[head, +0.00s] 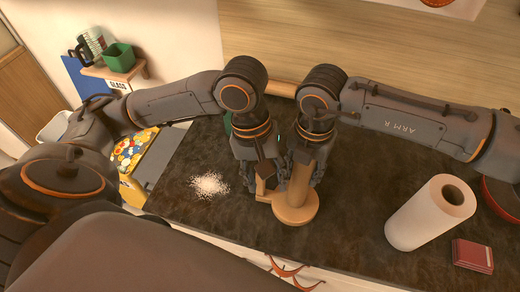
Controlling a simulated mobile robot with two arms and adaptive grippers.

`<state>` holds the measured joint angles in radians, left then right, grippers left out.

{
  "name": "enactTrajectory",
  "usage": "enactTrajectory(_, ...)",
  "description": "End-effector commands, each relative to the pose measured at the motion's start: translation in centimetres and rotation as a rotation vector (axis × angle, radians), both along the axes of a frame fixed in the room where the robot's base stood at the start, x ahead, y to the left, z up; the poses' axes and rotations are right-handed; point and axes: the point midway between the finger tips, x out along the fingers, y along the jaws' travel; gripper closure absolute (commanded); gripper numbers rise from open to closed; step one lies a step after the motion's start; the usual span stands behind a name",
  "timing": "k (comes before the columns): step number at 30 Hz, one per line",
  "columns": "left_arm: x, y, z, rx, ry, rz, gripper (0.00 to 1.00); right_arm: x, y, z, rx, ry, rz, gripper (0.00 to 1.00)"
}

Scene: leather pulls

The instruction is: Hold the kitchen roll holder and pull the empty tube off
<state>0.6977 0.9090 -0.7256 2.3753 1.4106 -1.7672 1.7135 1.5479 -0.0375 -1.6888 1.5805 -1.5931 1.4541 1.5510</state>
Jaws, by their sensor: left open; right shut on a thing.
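My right gripper (306,170) points down and is shut on the tube. The fingertips partly overlap the wood, so contact of the left one is unclear.
A full paper roll (420,220) stands at the right, with a dark red box (472,256) and a red bowl (502,198) near it. White grains (210,185) lie left of the holder. A green object (240,126) is partly hidden behind my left gripper.

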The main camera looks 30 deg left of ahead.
Motion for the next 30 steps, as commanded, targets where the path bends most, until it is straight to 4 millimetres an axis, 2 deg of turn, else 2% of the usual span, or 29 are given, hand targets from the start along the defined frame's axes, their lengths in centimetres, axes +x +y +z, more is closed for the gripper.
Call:
enactTrajectory(3,2.0,1.8,-0.7,0.125,-0.045,-0.086,0.53,0.1,0.0,0.0,-0.001,-0.002,-0.001,0.88)
enactTrajectory(6,2.9,2.9,-0.9,0.195,-0.062,-0.129,0.53,0.1,0.0,0.0,-0.001,-0.002,-0.001,0.88)
enactTrajectory(13,3.3,3.5,-2.3,0.239,-0.063,-0.157,0.53,0.1,0.0,-0.1,-0.001,-0.002,-0.001,0.88)
enactTrajectory(24,3.2,3.6,-9.1,0.240,-0.061,-0.154,0.53,0.0,0.0,0.0,-0.001,-0.001,0.000,0.88)
enactTrajectory(30,3.3,3.6,-11.8,0.238,-0.064,-0.154,0.53,0.0,0.0,0.0,-0.001,-0.001,0.000,0.88)
